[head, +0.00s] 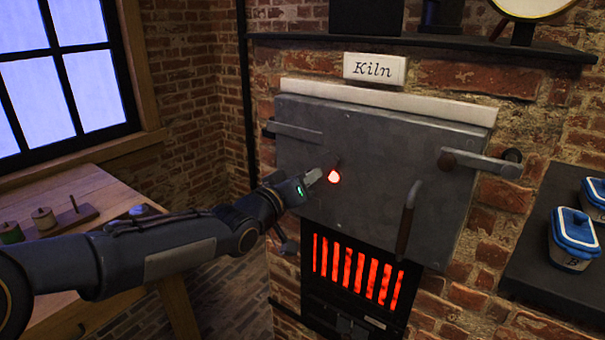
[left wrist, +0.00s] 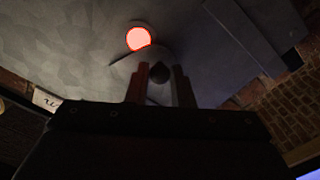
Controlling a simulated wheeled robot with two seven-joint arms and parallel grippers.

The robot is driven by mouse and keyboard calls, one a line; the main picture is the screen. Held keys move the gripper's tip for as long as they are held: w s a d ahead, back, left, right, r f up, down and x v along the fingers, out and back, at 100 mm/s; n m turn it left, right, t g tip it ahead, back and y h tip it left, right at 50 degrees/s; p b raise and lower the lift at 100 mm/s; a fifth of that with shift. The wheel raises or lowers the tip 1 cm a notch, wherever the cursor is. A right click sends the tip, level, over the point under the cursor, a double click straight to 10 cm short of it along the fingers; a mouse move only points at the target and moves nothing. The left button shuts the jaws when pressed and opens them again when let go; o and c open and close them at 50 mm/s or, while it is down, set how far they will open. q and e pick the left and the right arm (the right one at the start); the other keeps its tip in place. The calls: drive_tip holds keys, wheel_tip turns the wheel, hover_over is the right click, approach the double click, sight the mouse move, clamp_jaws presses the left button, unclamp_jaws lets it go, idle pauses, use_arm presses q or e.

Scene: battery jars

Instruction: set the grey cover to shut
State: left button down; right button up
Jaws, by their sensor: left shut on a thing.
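The large grey kiln door (head: 375,140) stands flat against the brick front. A round peephole (head: 334,176) in it glows red and is open to view; it also glows in the left wrist view (left wrist: 138,38). My left gripper (head: 316,177) is at the door face, just left of the peephole. In the left wrist view its fingers (left wrist: 160,84) are closed about a small dark knob (left wrist: 159,72), beside the glowing hole. The grey cover behind this knob is mostly hidden by the fingers, and its outline is hard to make out. My right gripper is not in view.
A latch bar (head: 480,162) and a hanging handle (head: 407,215) stick out from the door's right part. A glowing grate (head: 355,270) is below. A wooden bench (head: 95,185) is at left, blue-lidded jars (head: 572,240) on a dark shelf at right.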

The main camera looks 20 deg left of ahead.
use_arm(q)
drive_tip(key=n, duration=0.1)
drive_tip(key=d+f+n+b, duration=0.1)
drive_tip(key=n, duration=0.1)
drive_tip(key=n+b, duration=0.1)
drive_tip(key=shift+s+d+f+n, duration=0.25)
drive_tip(key=shift+s+d+n, duration=0.05)
drive_tip(key=shift+d, duration=0.1)
drive_tip(key=shift+s+d+f+n+b, duration=0.15)
drive_tip(key=shift+d+n+b, duration=0.15)
drive_tip(key=shift+n+b, duration=0.5)
drive_tip(key=shift+s+d+n+b, duration=0.2)
drive_tip(key=shift+d+n+b, duration=0.4)
drive_tip(key=shift+n+b, duration=0.45)
drive_tip(key=shift+r+n, duration=0.2)
drive_tip(key=shift+n, duration=0.05)
drive_tip(key=c, duration=1.3)
unclamp_jaws()
drive_tip(key=shift+o, duration=0.2)
